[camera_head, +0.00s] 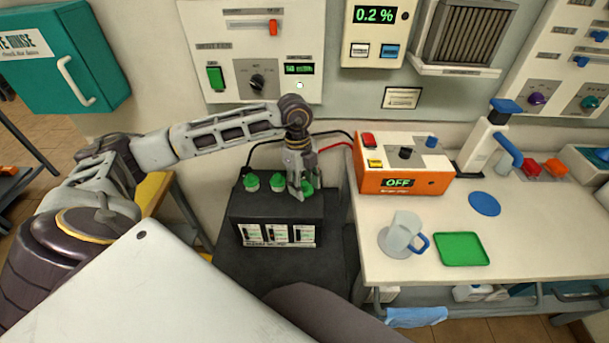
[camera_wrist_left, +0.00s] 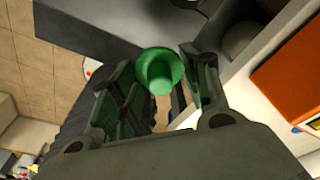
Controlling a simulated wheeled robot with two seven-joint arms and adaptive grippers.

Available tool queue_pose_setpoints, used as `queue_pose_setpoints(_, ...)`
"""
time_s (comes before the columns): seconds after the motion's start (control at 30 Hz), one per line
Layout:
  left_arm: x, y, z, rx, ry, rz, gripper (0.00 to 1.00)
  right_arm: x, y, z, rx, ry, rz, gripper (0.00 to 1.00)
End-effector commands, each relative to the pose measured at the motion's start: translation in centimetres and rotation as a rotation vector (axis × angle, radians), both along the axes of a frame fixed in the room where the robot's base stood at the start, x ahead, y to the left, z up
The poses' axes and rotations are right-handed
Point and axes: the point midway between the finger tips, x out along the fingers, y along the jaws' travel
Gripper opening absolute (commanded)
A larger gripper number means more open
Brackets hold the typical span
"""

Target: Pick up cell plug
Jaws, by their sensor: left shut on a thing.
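The dark battery (camera_head: 275,212) stands on a dark stand left of the white bench, with green cell plugs on its top. The left plug (camera_head: 250,183) and the middle plug (camera_head: 278,182) are free of the gripper. My left gripper (camera_head: 302,192) reaches down over the right end of the battery and is shut on the right cell plug (camera_head: 307,187), which its fingers partly hide. In the left wrist view the green plug (camera_wrist_left: 158,70) shows between the two finger pads. I cannot tell whether it is clear of its hole. My right gripper is out of view.
An orange charger box (camera_head: 402,182) reading OFF stands on the white bench (camera_head: 375,265), right of the battery. A clear jug (camera_head: 402,232) and a green tray (camera_head: 461,249) are on the bench. Black and red cables run behind the battery. Wall panels stand close behind.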

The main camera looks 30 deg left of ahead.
Motion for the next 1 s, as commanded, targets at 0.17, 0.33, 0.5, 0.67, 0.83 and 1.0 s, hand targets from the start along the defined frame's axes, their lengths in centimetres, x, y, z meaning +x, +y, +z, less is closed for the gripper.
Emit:
queue_pose_setpoints(0.17, -2.5, -1.5, -0.1, 0.000, 0.000, -0.003, 0.33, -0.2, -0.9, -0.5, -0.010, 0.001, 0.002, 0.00)
queue_pose_setpoints(0.33, -4.7, -2.9, -0.1, 0.000, 0.000, -0.002, 0.33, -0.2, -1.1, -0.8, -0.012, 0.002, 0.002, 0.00)
queue_pose_setpoints(0.5, -6.7, -4.1, -0.1, 0.001, 0.000, -0.001, 0.33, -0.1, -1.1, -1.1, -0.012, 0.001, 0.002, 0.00)
queue_pose_setpoints(0.67, -8.0, -4.9, 0.0, 0.000, -0.001, -0.001, 0.33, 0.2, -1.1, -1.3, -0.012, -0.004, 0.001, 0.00)
queue_pose_setpoints(0.83, -8.8, -5.4, 0.0, 0.000, -0.001, 0.000, 0.33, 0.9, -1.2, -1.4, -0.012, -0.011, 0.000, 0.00)
queue_pose_setpoints(1.0, -9.0, -5.5, 0.0, 0.000, -0.001, 0.001, 0.33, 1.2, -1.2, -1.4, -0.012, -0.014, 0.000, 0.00)
